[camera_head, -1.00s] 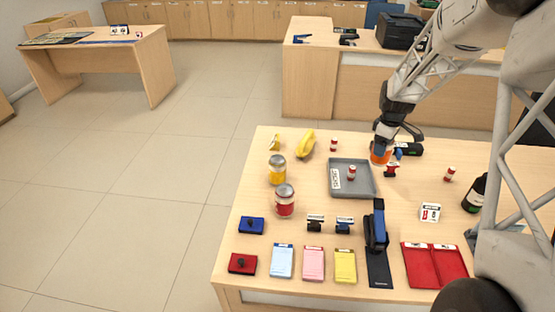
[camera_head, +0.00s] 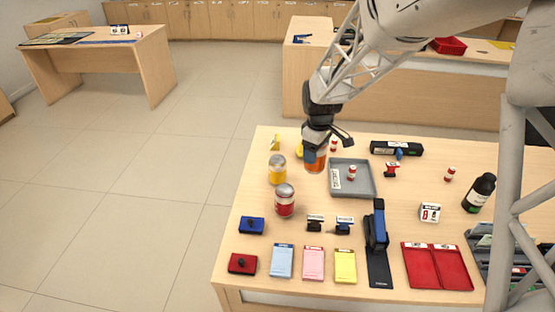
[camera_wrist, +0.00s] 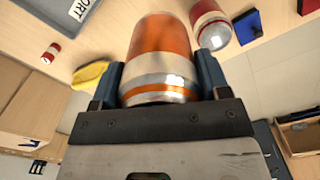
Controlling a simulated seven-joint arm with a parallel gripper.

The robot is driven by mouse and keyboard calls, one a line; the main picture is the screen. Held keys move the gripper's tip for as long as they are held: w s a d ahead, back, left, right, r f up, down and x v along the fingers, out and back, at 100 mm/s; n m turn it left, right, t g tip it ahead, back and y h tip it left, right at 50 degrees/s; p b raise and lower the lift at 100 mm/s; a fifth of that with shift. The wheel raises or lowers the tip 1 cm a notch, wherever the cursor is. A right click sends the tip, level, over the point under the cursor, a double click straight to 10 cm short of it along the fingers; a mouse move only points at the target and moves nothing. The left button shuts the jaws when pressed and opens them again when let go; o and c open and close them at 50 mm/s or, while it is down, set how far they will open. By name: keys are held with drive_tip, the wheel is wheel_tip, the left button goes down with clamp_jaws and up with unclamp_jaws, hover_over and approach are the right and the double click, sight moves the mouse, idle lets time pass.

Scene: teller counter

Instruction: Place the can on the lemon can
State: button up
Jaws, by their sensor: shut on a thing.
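My gripper (camera_head: 315,153) is shut on an orange can (camera_head: 315,163), held above the counter near the left edge of the grey tray. The orange can (camera_wrist: 160,55) fills the middle of the wrist view between the two fingers. The lemon can, a yellow can with a silver lid (camera_head: 277,172), stands upright on the counter to the left of my gripper. It is not clearly seen in the wrist view. A red can with a silver lid (camera_head: 285,203) stands just in front of it and also shows in the wrist view (camera_wrist: 209,22).
The grey tray (camera_head: 372,180) holds a small red-and-white bottle (camera_head: 351,173). A yellow banana-like item (camera_wrist: 90,75) lies behind, partly hidden by my gripper in the head view. Stamps, pads, a stapler (camera_head: 377,235) and a dark bottle (camera_head: 480,192) occupy the front and right.

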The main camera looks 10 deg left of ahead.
drive_tip(key=s+a, duration=0.6)
drive_tip(key=a, duration=0.1)
drive_tip(key=shift+a+r, duration=0.15)
drive_tip(key=shift+r, duration=0.3)
drive_tip(key=shift+w, duration=0.15)
hover_over(277, 159)
drive_tip(key=shift+w+f, duration=0.1)
drive_tip(key=shift+f, duration=0.65)
drive_tip(key=shift+f, duration=1.75)
drive_tip(key=shift+f, duration=0.15)
drive_tip(key=o, duration=1.2)
drive_tip(key=shift+o, duration=0.2)
